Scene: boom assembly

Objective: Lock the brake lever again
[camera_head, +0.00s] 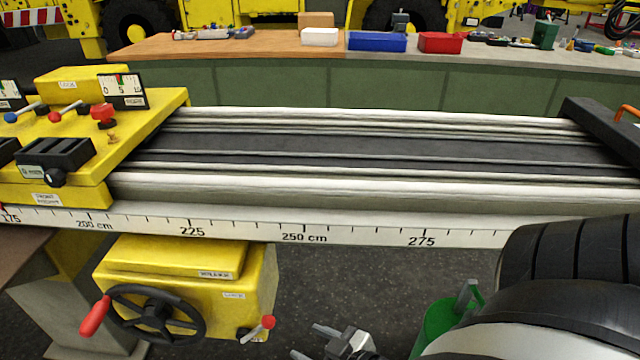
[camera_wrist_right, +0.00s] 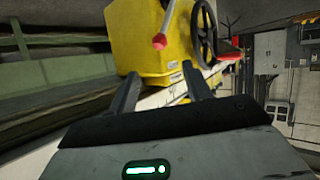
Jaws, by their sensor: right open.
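The small lever with a red knob (camera_head: 268,322) sits low on the right part of the yellow gearbox (camera_head: 185,280), under the bench rail. Its rod slants up to the right. A white label (camera_head: 233,295) is above it; its text is too small to read surely. My right gripper (camera_head: 308,342) is open and empty, to the right of the lever and apart from it. In the right wrist view, the red knob (camera_wrist_right: 160,41) hangs beyond the gap between the open fingers (camera_wrist_right: 160,78). My left gripper is not in view.
A black handwheel (camera_head: 155,315) with a red grip (camera_head: 95,316) is left of the lever. The long rail with a centimetre scale (camera_head: 305,237) runs above. A green bucket (camera_head: 440,318) stands right of my gripper. The yellow control panel (camera_head: 70,130) is upper left.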

